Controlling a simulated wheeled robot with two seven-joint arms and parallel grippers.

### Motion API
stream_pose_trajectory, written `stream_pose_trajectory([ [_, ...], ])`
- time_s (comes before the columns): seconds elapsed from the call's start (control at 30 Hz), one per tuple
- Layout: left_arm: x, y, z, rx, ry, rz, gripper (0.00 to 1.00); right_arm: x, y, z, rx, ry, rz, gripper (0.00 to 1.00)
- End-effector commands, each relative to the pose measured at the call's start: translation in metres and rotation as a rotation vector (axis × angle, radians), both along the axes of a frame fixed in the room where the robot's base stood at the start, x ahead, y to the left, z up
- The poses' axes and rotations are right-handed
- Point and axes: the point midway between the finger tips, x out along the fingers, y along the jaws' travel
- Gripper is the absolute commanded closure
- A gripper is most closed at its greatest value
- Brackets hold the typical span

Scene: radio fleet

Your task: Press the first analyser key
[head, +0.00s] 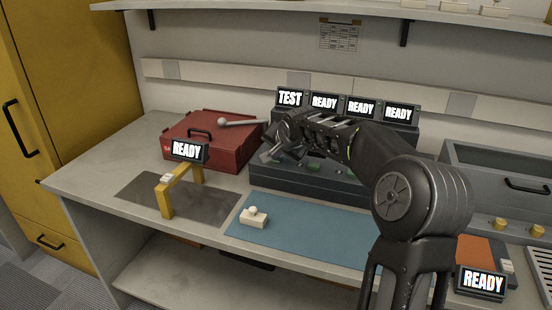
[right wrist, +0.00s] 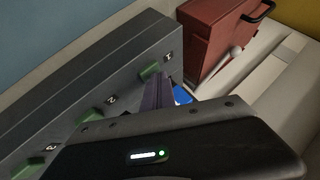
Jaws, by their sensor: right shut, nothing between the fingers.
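The analyser (head: 330,185) is a long dark grey unit on the worktop, with a row of screens above it. Its leftmost screen (head: 290,98) reads TEST; the others read READY. In the right wrist view, green keys stand in a row beside number labels. The first key (right wrist: 150,71) is by label 1, the second key (right wrist: 91,115) by label 2. My right gripper (head: 268,154) is shut and empty over the analyser's left end. Its fingers (right wrist: 158,93) appear close to the first key; contact cannot be told. My left gripper is out of view.
A yellow stand (head: 166,198) is on a dark mat. A blue mat (head: 300,228) holds a small white block (head: 253,219). A small blue object (right wrist: 182,95) shows beside the fingers.

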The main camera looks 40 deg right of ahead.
Motion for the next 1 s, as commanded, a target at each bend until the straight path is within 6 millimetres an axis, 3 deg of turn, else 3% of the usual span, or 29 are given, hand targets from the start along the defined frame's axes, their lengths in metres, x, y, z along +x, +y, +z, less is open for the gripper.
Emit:
stream_pose_trajectory([
  [1.0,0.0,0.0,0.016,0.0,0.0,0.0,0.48,0.0,0.0,0.026,0.0,0.0,0.0,1.0],
])
